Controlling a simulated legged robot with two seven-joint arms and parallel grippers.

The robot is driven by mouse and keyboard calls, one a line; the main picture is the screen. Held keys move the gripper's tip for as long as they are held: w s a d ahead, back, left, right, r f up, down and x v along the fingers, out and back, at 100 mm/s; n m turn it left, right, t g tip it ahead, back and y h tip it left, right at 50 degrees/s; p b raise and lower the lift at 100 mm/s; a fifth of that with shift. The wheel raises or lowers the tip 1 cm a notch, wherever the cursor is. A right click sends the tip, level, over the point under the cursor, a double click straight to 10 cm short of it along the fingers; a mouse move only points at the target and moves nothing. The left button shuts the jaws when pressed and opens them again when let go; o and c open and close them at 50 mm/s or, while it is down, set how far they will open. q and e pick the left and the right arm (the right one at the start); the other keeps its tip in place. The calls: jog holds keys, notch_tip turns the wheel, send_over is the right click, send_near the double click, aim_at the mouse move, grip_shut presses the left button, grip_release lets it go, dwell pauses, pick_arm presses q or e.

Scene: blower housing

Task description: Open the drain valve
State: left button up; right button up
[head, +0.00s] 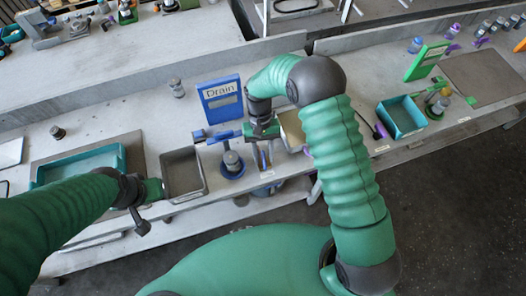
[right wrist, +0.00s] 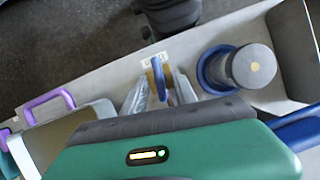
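The blue drain sign (head: 220,98) stands upright on the bench. In front of it, near the front edge, is a small valve with a blue handle (head: 263,159) and a label below. In the right wrist view the blue handle (right wrist: 159,78) stands between my right gripper's fingers (right wrist: 160,92), with brass-coloured metal beside it. The fingers are apart, with gaps visible around the handle. My right gripper (head: 265,156) points down at the valve in the head view. My left gripper (head: 155,189) is over the bench's front left; its fingers cannot be made out.
A grey cylinder on a blue base (head: 232,165) stands just left of the valve. A grey tray (head: 203,180) and a teal tray (head: 120,152) lie further left. A teal bin (head: 383,124) is on the right. The front edge is close to the valve.

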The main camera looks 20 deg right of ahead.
jog(key=a+b+v, duration=0.1)
jog(key=b+v, duration=0.1)
jog(key=v, duration=1.4)
jog(key=shift+w+d+r, duration=0.3)
jog(key=shift+d+r, duration=0.05)
jog(key=shift+d, duration=0.15)
jog(key=s+d+f+t, duration=0.2)
jog(key=s+d+t, duration=0.1)
jog(key=s, duration=0.5)
jog(key=s+d+f+n+t+b, duration=0.1)
jog(key=s+d+f+t, duration=0.2)
jog(key=s, duration=0.5)
jog(key=shift+s+t+h, duration=0.25)
jog(key=shift+t+h, duration=0.05)
jog(key=shift+t, duration=0.2)
